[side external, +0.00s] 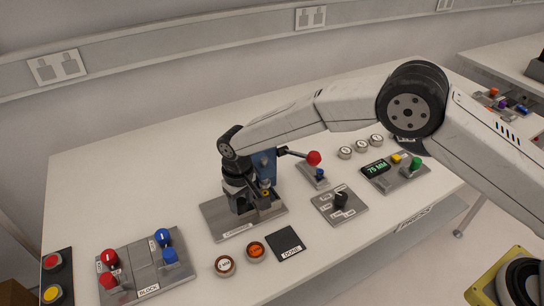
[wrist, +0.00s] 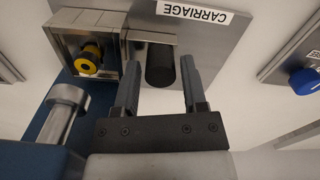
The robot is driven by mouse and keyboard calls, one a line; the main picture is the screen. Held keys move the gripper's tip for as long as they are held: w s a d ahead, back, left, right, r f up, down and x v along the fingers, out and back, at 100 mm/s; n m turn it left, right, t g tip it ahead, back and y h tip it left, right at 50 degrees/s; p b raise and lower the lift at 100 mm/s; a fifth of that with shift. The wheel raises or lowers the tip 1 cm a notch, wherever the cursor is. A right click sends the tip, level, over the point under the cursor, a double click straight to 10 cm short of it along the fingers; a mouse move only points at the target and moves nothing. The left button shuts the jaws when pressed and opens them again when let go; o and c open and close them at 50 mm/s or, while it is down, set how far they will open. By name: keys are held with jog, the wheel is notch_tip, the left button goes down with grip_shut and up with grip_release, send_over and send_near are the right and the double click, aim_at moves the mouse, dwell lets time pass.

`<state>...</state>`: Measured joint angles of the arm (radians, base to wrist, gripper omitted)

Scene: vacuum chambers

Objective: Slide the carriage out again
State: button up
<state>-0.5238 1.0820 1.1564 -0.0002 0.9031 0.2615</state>
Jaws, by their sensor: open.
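In the wrist view, the carriage is a metal block on a grey plate (wrist: 230,40) labelled CARRIAGE. A black cylindrical handle (wrist: 160,66) stands out from it. My gripper (wrist: 157,62) is open, with one finger on each side of the handle and a visible gap on both sides. A block with a yellow and black ring (wrist: 88,58) sits to the left of the handle. In the side external view, my gripper (side external: 244,204) points down over the carriage plate (side external: 218,222), and my wrist and fingers hide much of the carriage.
A lever with a red ball (side external: 313,158) stands just right of the gripper. A rotary dial (side external: 340,199) and a 75 MM display (side external: 376,169) are farther right. A block with red and blue knobs (side external: 145,268) is front left. Orange and white buttons (side external: 255,251) lie in front.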

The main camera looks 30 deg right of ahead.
jog(key=shift+f, duration=0.5)
grip_shut()
dwell(1.2)
